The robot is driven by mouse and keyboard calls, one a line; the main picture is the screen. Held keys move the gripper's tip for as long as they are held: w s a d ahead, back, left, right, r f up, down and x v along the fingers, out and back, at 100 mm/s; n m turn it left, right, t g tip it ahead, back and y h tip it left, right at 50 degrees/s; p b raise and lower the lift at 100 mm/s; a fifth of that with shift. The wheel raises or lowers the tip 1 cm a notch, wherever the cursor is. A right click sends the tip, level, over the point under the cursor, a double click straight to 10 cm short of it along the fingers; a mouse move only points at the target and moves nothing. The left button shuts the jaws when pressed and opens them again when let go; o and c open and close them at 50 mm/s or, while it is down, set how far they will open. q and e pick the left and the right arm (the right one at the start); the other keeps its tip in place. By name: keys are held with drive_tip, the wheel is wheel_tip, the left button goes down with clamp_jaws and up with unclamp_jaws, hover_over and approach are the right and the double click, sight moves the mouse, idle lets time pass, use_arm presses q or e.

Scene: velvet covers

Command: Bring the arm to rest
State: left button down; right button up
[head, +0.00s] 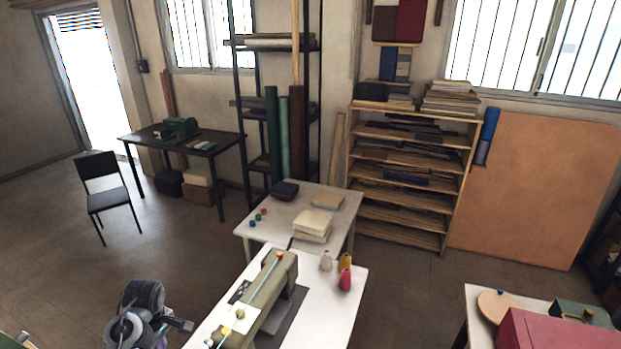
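My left arm, grey and black, shows at the bottom left of the head view, with its gripper (182,326) at its right end. The gripper is small and dark in the picture, and I cannot tell whether its fingers are open or shut. I see nothing clearly held in it. It is over the floor, left of the white table (340,312) with the sewing machine (258,300), and looks apart from both. My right gripper is not in view.
Spools (345,278) stand on the sewing table. A second white table (272,232) behind it holds folded cloth (312,226). A red box (560,332) sits on a table at the bottom right. A black chair (104,190) stands at left. The floor between is clear.

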use_arm(q)
drive_tip(key=s+a+r+n+g+y, duration=0.15)
drive_tip(key=s+a+r, duration=0.25)
drive_tip(key=a, duration=0.9)
drive_tip(key=s+a+r+n+t+y, duration=0.1)
drive_tip(key=s+a+r+n+y, duration=0.3)
drive_tip(key=a, duration=0.8)
drive_tip(key=s+d+f+m+t, duration=0.2)
drive_tip(key=s+d+f+m, duration=0.4)
drive_tip(key=d+m, duration=0.3)
drive_tip(key=s+d+f+m+t, duration=0.1)
drive_tip(key=s+d+f+m, duration=0.5)
drive_tip(key=d+m, duration=0.3)
drive_tip(key=s+d+m+t+h, duration=0.2)
drive_tip(key=s+d+m+h, duration=0.2)
drive_tip(key=s+d+m, duration=0.7)
drive_tip(key=s+d+n+h+p, duration=0.1)
drive_tip(key=d+n, duration=0.5)
drive_tip(key=d, duration=0.6)
drive_tip(key=shift+s+r+n+g+h, duration=0.3)
drive_tip(key=shift+s+g+h, duration=0.2)
drive_tip(key=shift+h, duration=0.65)
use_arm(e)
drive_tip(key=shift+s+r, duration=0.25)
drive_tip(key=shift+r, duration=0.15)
use_arm(q)
drive_tip(key=shift+s, duration=0.1)
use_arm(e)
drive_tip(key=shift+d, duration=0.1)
